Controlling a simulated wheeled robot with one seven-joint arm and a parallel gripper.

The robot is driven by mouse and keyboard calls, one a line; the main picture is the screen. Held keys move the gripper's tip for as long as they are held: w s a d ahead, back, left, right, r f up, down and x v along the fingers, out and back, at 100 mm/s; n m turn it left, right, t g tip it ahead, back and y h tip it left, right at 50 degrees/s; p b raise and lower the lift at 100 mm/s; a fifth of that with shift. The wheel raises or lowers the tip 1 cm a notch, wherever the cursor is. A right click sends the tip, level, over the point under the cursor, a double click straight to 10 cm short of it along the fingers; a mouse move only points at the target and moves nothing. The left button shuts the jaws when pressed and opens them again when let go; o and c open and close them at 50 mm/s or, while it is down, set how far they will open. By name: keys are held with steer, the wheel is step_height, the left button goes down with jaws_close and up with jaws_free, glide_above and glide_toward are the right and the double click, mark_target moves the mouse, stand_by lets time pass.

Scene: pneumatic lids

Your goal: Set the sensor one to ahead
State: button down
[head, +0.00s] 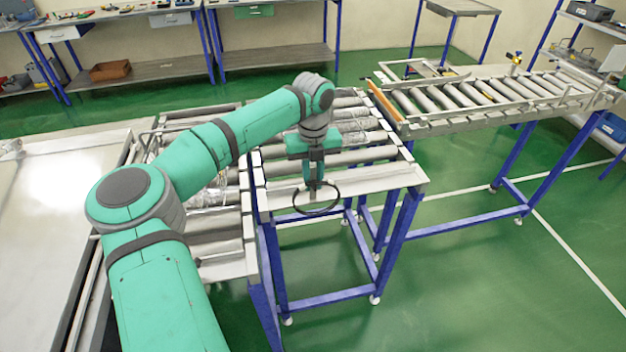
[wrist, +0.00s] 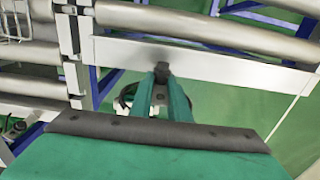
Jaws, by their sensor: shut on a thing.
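My gripper (head: 316,184) is at the front side rail of the middle roller conveyor, with its fingers pointing down. In the wrist view its two green fingers (wrist: 163,85) are close together, shut on a small dark part (wrist: 162,69) beside the pale rail. This part seems to belong to sensor one, but the fingers hide most of it and I cannot tell which way it faces. A black cable loop (head: 317,211) hangs below the fingertips. In the wrist view a pale and dark piece (wrist: 125,100) shows partly behind the left finger.
The middle roller conveyor (head: 385,180) stands on blue legs under my gripper. Another roller conveyor (head: 430,124) with an orange end bar (head: 384,101) is to the right. Workbenches (head: 120,75) line the back wall. The green floor at front right is clear.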

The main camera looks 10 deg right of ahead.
steer(key=c, duration=1.7)
jaws_free()
steer(key=shift+r, duration=0.15)
step_height(320, 180, up, 10)
steer(key=shift+r, duration=0.25)
steer(key=shift+a, duration=0.1)
